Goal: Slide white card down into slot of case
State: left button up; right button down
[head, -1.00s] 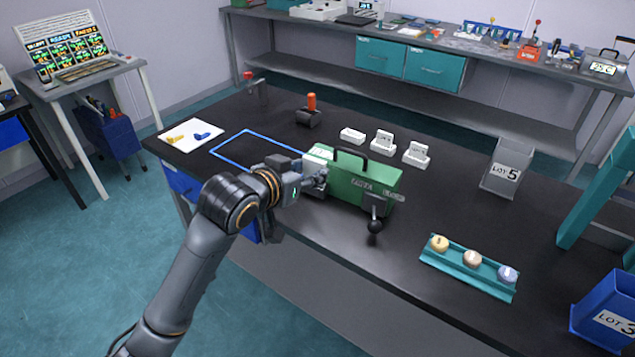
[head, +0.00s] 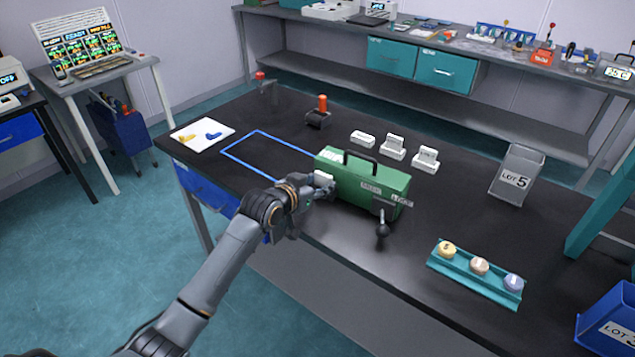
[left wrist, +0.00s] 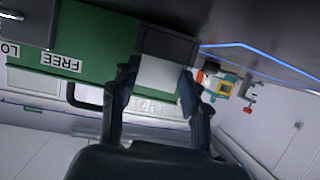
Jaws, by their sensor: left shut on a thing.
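The green case (head: 365,182) stands on the black bench, with a black carry handle on top and a lever with a black knob at its front right. My left gripper (head: 322,186) is at the case's left end. In the left wrist view, its fingers (left wrist: 155,82) are shut on the white card (left wrist: 160,76), right beside a dark grey part at the end of the green case (left wrist: 95,40). A bit of the card shows pale at the gripper in the head view (head: 322,177). The slot itself is hidden, so I cannot tell how far the card is in. My right gripper is not in view.
A blue outlined area (head: 262,150) lies empty left of the case. White blocks (head: 393,147) stand behind it. A teal rack with round samples (head: 475,274) is at front right, a grey LOT 5 bin (head: 516,174) farther right. An orange-handled device (head: 320,112) stands behind.

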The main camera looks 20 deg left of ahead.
pick_arm(q)
jog(key=shift+f, duration=0.1)
jog(key=o, duration=0.5)
jog(key=shift+f, duration=0.1)
jog(key=o, duration=0.4)
jog(key=shift+o, duration=0.2)
jog(key=shift+r, duration=0.3)
jog(key=v, duration=1.2)
jog(key=shift+b, duration=0.35)
jog(key=shift+f, duration=0.1)
